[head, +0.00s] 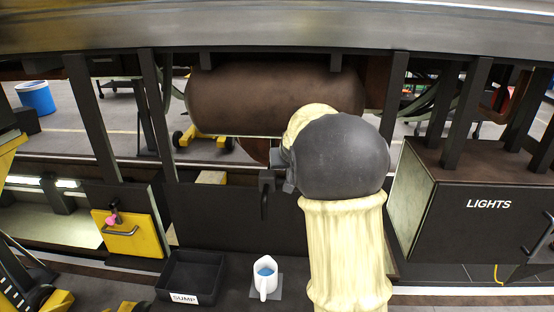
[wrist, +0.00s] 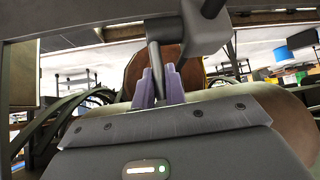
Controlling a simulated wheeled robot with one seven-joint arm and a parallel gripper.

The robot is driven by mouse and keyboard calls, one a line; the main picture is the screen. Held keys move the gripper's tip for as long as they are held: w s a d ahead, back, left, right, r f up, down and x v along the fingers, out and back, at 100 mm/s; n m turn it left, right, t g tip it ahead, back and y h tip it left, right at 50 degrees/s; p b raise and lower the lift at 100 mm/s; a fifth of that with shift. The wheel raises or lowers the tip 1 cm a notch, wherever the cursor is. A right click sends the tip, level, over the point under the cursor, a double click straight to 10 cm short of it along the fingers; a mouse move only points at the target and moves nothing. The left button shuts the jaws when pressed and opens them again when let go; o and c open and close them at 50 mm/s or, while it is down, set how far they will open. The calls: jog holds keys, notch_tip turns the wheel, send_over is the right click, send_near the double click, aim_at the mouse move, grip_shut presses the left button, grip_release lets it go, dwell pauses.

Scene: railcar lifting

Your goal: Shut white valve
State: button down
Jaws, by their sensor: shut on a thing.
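In the wrist view a pale grey-white valve body (wrist: 207,28) shows at the top, with a grey lever (wrist: 153,58) hanging down from it. My gripper (wrist: 157,80) has its two purple fingers shut on this lever, one on each side. In the head view my gripper (head: 267,178) is mostly hidden by my arm, below the brown tank. The valve cannot be made out clearly there.
A brown cylindrical tank (head: 260,95) hangs under the railcar beam (head: 300,25). Below are a black SUMP tray (head: 180,272) and a white jug (head: 262,283). A yellow panel (head: 140,243) is at left, a LIGHTS box (head: 480,230) at right. Dark posts frame the space.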

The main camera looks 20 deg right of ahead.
jog(key=shift+w+r, duration=0.2)
jog(key=shift+r, duration=0.25)
jog(key=shift+d, duration=0.1)
jog(key=c, duration=1.6)
grip_release()
jog(key=shift+o, duration=0.7)
jog(key=shift+d+f, duration=0.1)
jog(key=shift+w+f, duration=0.2)
jog(key=shift+s+a, duration=0.2)
jog(key=shift+a, duration=0.1)
jog(key=shift+s+d+r+b, duration=0.15)
jog(key=shift+s+r+b, duration=0.1)
jog(key=shift+r+b, duration=0.1)
jog(key=b+v, duration=0.5)
jog(key=v, duration=1.1)
jog(key=shift+r, duration=0.2)
